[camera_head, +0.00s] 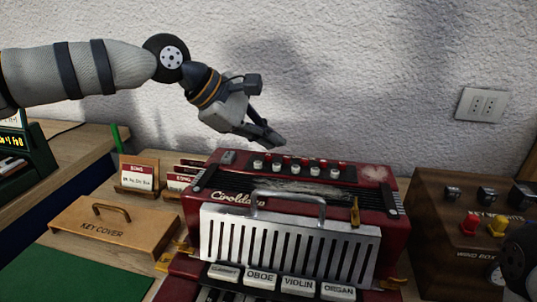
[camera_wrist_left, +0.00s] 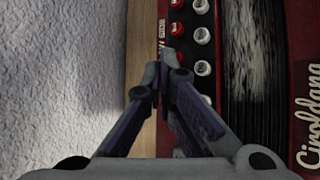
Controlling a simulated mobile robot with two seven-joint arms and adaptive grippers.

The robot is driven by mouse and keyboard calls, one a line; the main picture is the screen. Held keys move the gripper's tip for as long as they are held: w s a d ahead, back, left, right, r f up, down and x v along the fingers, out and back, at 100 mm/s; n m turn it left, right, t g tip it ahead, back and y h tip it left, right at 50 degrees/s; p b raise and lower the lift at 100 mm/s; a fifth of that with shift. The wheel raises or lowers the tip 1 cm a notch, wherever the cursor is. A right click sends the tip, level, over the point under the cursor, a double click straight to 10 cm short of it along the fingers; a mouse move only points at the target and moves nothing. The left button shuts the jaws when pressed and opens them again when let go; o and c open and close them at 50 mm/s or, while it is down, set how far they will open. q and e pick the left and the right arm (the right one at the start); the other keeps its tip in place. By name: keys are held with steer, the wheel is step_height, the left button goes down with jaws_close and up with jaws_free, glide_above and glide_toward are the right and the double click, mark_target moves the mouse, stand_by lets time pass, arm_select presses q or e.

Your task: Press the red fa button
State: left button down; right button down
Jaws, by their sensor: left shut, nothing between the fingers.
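The red accordion (camera_head: 380,175) stands upright with its button panel on top. A back row of red buttons (camera_head: 304,161) runs behind a front row of white buttons (camera_head: 294,170). I cannot read which red button is fa. In the left wrist view, red buttons (camera_wrist_left: 177,29) and white buttons (camera_wrist_left: 202,36) show beyond my fingertips. My left gripper (camera_head: 277,139) is shut and empty, above and behind the button rows in the head view. In the left wrist view, its fingertips (camera_wrist_left: 163,68) are near a red button (camera_wrist_left: 176,56); contact cannot be told.
A wooden box with red and yellow knobs (camera_head: 465,205) stands right. The white wall (camera_head: 350,80) is close behind. A metal handle (camera_head: 290,197) rises in front of the buttons.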

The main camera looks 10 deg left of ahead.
arm_select(q)
steer(key=shift+f, duration=0.15)
steer(key=shift+f, duration=0.3)
stand_by(0.3)
steer(key=shift+f, duration=0.4)
arm_select(e)
steer(key=shift+s+f, duration=0.15)
stand_by(0.6)
arm_select(q)
steer(key=shift+r, duration=0.85)
arm_select(e)
steer(key=shift+w+r, duration=0.2)
arm_select(q)
step_height(320, 180, up, 5)
steer(key=shift+p, duration=0.4)
arm_select(e)
steer(key=shift+w+r, duration=0.5)
